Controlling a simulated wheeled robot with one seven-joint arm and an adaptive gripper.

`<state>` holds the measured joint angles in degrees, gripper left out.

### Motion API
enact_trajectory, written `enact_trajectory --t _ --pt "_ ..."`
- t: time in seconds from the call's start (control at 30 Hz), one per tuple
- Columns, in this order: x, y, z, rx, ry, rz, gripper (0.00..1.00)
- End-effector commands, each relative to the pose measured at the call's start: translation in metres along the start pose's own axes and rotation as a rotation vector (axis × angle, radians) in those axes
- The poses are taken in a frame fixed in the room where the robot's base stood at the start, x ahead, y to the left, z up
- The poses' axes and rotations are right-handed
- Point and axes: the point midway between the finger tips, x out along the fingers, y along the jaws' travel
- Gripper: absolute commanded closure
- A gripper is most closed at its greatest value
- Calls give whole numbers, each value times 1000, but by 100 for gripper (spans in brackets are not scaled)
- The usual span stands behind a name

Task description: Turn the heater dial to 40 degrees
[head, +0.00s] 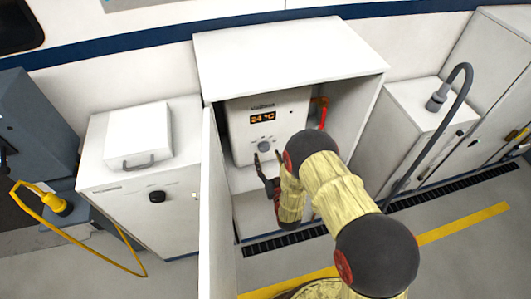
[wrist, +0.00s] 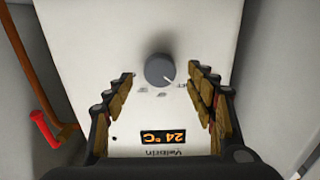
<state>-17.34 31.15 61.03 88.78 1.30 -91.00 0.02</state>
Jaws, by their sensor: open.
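The heater (head: 285,112) is a white box inside an open white cabinet in the head view. Its display (head: 262,118) glows orange and reads 24 °C. The grey round dial (head: 264,145) sits below the display, with small marks around it. In the wrist view the heater is upside down, and the dial (wrist: 160,70) shows a light pointer line toward the lower right. My gripper (head: 267,165) is in front of the heater, just below the dial in the head view. In the wrist view my gripper (wrist: 162,76) is open, its fingers on either side of the dial with gaps visible.
The cabinet door (head: 214,215) stands open at the left of my arm. A red-handled pipe (head: 323,112) is at the heater's right; its red handle (wrist: 44,128) shows in the wrist view. The cabinet's side wall (head: 358,105) bounds the right.

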Motion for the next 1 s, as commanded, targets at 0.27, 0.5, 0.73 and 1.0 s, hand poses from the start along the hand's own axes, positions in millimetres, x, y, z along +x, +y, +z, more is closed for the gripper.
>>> enact_trajectory --t 0.27,0.5,0.73,1.0 --pt "30 0 0 0 0 0 44" --pt "34 0 0 0 -1 0 44" --pt "34 0 0 0 -1 0 52" --pt "34 0 0 0 -1 0 67"
